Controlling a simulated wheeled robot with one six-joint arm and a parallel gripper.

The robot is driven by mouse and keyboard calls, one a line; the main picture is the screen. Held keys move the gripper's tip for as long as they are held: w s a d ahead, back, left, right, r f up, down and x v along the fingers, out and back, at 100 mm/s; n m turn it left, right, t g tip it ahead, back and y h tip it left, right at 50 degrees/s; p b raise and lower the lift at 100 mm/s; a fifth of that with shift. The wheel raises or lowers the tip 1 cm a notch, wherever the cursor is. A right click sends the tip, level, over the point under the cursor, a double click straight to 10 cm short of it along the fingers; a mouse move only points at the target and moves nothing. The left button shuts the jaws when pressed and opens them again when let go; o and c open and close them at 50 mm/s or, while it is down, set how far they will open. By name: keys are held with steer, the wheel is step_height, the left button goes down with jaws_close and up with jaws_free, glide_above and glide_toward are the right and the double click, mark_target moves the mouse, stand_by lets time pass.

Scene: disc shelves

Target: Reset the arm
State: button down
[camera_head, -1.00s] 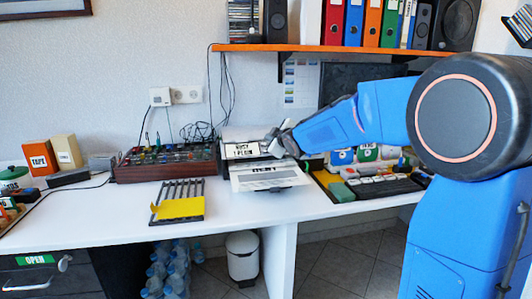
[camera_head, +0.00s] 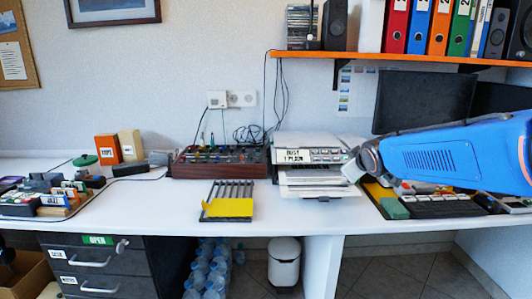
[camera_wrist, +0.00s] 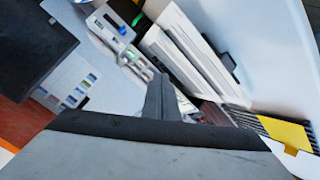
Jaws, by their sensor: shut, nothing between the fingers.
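My gripper (camera_head: 352,172) is shut and empty at the end of my blue arm, just right of the printer (camera_head: 308,155) in the head view. I cannot tell whether it touches the printer. In the wrist view my shut fingers (camera_wrist: 160,95) point up the picture, with the printer (camera_wrist: 190,55) beyond them. The arm enters from the right edge and hides part of the desk there.
A mixer box (camera_head: 220,162), a rack with a yellow card (camera_head: 228,208) and several small boxes stand on the white desk. A dark monitor (camera_head: 420,100) stands behind my arm. An orange shelf (camera_head: 400,57) with binders hangs above. Clear desk lies at front left-centre.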

steer(key=s+f+m+g, duration=0.2)
steer(key=s+f, duration=0.2)
steer(key=s, duration=0.9)
steer(key=s+d+f+m+g, duration=0.1)
steer(key=s+f, duration=0.4)
steer(key=s, duration=0.8)
steer(key=s+f+m+g, duration=0.4)
steer(key=s+f, duration=0.1)
steer(key=s, duration=0.8)
steer(key=shift+d+f, duration=0.15)
